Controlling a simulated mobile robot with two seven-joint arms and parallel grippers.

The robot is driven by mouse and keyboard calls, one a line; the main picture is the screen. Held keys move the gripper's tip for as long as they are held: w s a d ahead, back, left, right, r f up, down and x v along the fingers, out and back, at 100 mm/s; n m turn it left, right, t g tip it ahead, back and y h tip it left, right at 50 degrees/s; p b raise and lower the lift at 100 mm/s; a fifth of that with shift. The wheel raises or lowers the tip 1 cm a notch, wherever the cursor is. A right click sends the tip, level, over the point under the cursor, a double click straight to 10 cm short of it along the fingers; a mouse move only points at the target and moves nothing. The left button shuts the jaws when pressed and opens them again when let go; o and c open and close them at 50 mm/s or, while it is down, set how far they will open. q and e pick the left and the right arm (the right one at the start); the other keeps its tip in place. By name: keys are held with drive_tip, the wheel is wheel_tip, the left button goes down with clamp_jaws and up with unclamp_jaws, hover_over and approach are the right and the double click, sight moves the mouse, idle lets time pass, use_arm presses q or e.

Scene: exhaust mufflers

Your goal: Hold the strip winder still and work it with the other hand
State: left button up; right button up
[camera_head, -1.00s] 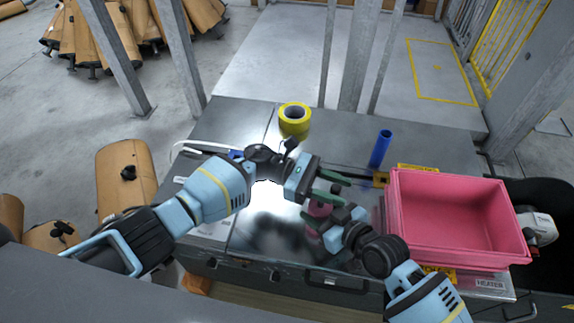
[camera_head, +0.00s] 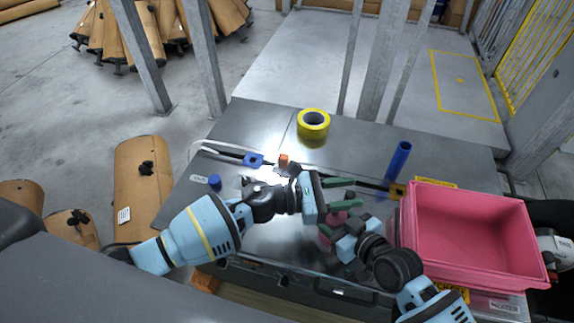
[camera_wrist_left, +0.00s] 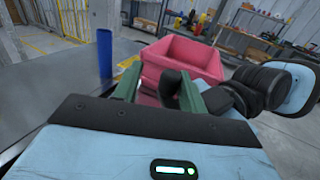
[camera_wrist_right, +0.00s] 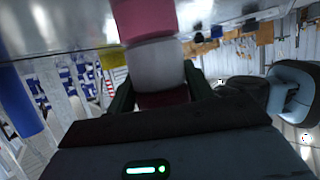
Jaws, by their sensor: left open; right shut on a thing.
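The strip winder (camera_head: 337,217) is a small pink piece low over the table, mostly hidden by my grippers in the head view. In the right wrist view the winder (camera_wrist_right: 157,70) shows a pink end, a pale grey band and a dark red part between the fingers. My right gripper (camera_head: 340,227) is shut on it. My left gripper (camera_head: 352,193) is open just above and beside it. In the left wrist view a black knob-like piece (camera_wrist_left: 169,86) stands between the left fingers, apparently untouched; whether it belongs to the winder is unclear.
A pink crate (camera_head: 411,240) stands right of my right gripper. A blue cylinder (camera_head: 398,160) stands behind. A yellow tape roll (camera_head: 313,119), an orange block (camera_head: 283,160), a blue clip (camera_head: 253,160) and a blue cap (camera_head: 214,182) lie left and back.

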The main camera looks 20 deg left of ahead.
use_arm(q)
drive_tip(key=s+a+n+t+y, duration=0.5)
drive_tip(key=s+a+t, duration=0.2)
drive_tip(key=s+a, duration=0.2)
drive_tip(key=w+a+r+n+y, duration=0.2)
drive_tip(key=w+r+n+y, duration=0.1)
drive_tip(key=n, duration=0.8)
drive_tip(key=w+a+r+n+t+y, duration=0.1)
drive_tip(key=w+a+r+n+y, duration=0.1)
drive_tip(key=n, duration=0.9)
drive_tip(key=w+r, duration=0.1)
drive_tip(key=w, duration=0.1)
drive_tip(key=shift+w+y, duration=0.4)
drive_tip(key=shift+a+n, duration=0.1)
drive_tip(key=shift+n, duration=0.2)
